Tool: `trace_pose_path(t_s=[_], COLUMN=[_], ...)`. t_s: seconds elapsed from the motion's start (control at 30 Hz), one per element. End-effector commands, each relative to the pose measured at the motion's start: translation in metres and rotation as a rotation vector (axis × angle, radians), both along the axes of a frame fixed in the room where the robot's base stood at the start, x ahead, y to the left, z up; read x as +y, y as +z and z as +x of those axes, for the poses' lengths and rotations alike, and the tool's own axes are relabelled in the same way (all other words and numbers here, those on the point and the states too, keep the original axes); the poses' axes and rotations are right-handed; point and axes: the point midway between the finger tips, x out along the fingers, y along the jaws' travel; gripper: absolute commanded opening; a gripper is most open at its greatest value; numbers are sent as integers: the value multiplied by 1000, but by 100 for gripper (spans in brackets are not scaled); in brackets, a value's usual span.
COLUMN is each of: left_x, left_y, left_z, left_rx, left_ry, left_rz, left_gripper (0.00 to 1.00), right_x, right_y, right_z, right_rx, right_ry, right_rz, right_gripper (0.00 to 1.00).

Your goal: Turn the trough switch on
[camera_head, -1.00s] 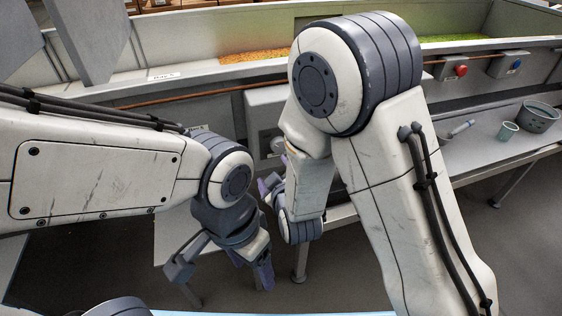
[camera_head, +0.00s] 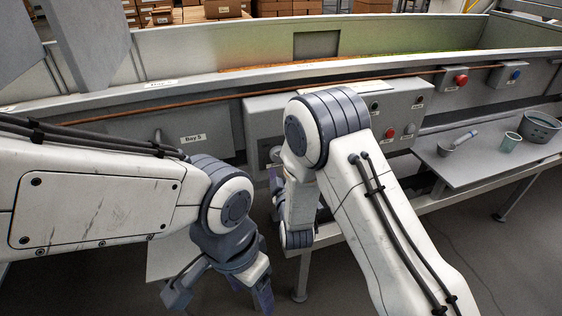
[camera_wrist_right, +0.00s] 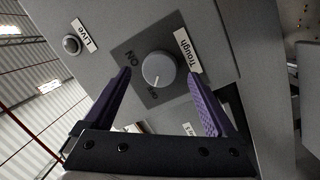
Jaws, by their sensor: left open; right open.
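The trough switch is a round grey knob (camera_wrist_right: 159,69) on a dark square plate, beside a "Trough" label (camera_wrist_right: 187,50) in the right wrist view. "ON" is printed at the plate's upper left and what looks like "OFF" below the knob. Which one the knob points to is too small to tell. My right gripper (camera_wrist_right: 158,80) is open, its purple fingers on either side of the knob in the picture; I see no contact. In the head view my right arm hides part of the grey control box (camera_head: 260,118). My left gripper (camera_head: 220,294) is open and empty, low and left of the box.
A "Live" indicator (camera_wrist_right: 72,44) sits near the knob. Red (camera_head: 460,80) and blue (camera_head: 515,75) buttons are on the trough wall at right. A side shelf (camera_head: 475,172) holds a scoop (camera_head: 450,147), a cup (camera_head: 509,143) and a grey pot (camera_head: 541,126).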

Motion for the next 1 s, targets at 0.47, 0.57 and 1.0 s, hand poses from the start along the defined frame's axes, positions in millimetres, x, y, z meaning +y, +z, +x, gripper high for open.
trace_pose_path(t_s=[0.47,0.57,1.0], left_x=[0,0,0], left_y=[0,0,-1], left_z=[0,0,0], left_rx=[0,0,0], left_ry=[0,0,0], left_rz=[0,0,0], left_gripper=[69,69,69], right_x=[3,2,2], right_y=[0,0,0], right_z=[16,16,16], right_rx=[1,1,13], right_ry=[1,1,-1], right_rz=[0,0,38], right_gripper=[91,53,6])
